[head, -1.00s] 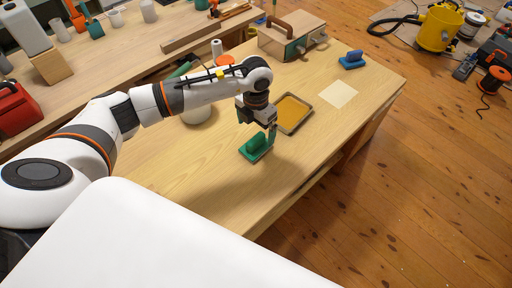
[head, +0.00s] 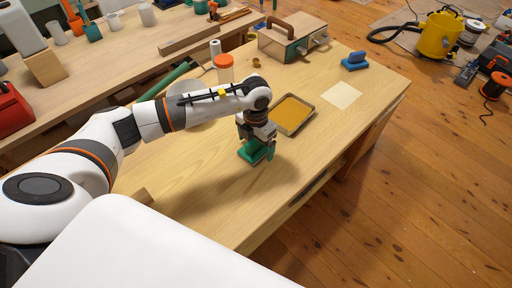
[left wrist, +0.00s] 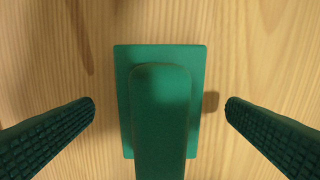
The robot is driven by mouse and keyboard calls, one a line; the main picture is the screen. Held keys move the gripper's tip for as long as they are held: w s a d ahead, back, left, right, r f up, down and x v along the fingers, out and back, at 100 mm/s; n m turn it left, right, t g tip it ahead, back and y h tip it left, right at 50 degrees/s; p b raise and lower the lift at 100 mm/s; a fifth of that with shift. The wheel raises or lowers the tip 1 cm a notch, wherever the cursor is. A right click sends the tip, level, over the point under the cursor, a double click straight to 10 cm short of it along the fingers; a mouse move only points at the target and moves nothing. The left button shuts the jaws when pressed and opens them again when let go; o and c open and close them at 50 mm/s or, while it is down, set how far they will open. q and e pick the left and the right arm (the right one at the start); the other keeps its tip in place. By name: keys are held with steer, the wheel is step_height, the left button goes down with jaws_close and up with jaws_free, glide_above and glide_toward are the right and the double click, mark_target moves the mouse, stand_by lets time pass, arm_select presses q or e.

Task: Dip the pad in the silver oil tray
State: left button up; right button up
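The green pad (head: 250,153), a flat plate with a raised handle, lies on the wooden table. In the left wrist view the pad (left wrist: 160,110) sits in the middle, with its handle running lengthwise. My left gripper (head: 257,152) is right over the pad. Its fingers (left wrist: 160,104) are open, one on each side of the handle, with clear gaps to it. The oil tray (head: 280,129), a shallow metal-rimmed tray with amber liquid, lies just behind and right of the pad. My right gripper is not in view.
A pale square sheet (head: 342,95) lies right of the tray, with a blue pad (head: 355,61) beyond it. A wooden-handled toolbox (head: 292,38) and an orange-lidded jar (head: 224,69) stand at the back.

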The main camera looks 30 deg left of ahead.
arm_select(q)
steer(key=c, duration=1.4)
steer(key=shift+r+p, duration=2.3)
steer(key=shift+r, duration=1.25)
steer(key=shift+w+d+f+b, duration=0.1)
steer(key=shift+w+b, duration=0.3)
steer(key=shift+w, duration=0.1)
steer(key=shift+w+d+r+b, duration=0.5)
steer(key=shift+w+b, duration=1.2)
steer(key=shift+w, duration=1.15)
steer(key=shift+w+d+r+b, duration=0.45)
steer(key=shift+w+b, duration=1.3)
steer(key=shift+w, duration=1.15)
steer(key=shift+w+d+r+b, duration=0.45)
steer(key=shift+w+b, duration=1.25)
steer(key=shift+w, duration=1.15)
